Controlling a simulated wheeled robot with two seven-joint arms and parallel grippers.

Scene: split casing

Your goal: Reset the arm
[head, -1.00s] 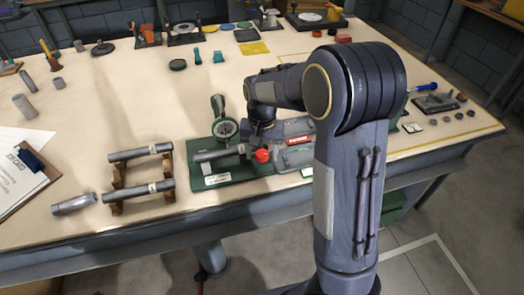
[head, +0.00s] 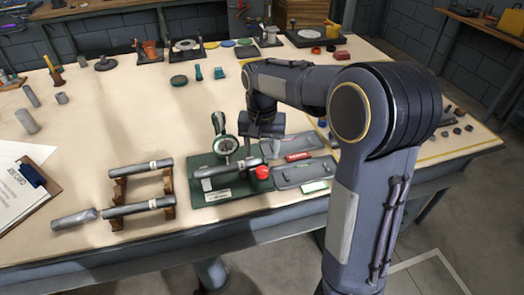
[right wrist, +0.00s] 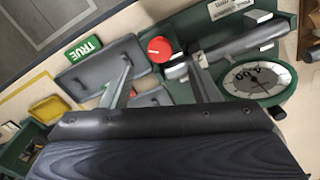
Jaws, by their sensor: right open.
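My right gripper (head: 264,150) hangs over the green gauge stand, fingers down. In the right wrist view its two fingers (right wrist: 158,78) are spread with nothing held between them. The stand (head: 212,197) carries a dial gauge (head: 226,146), a grey cylinder (head: 230,168) lying flat and a red knob (head: 263,172) at the cylinder's right end. The knob (right wrist: 159,49) and dial (right wrist: 258,78) also show in the right wrist view, the knob just beyond the fingers. My right arm reaches in from the lower right. My left gripper is out of view.
Right of the stand are grey trays (head: 306,172), one with a green label. Left of it, grey cylinders lie on a wooden rack (head: 117,190). A loose cylinder (head: 74,220) and a clipboard (head: 38,180) lie further left. The table behind the rack is mostly clear.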

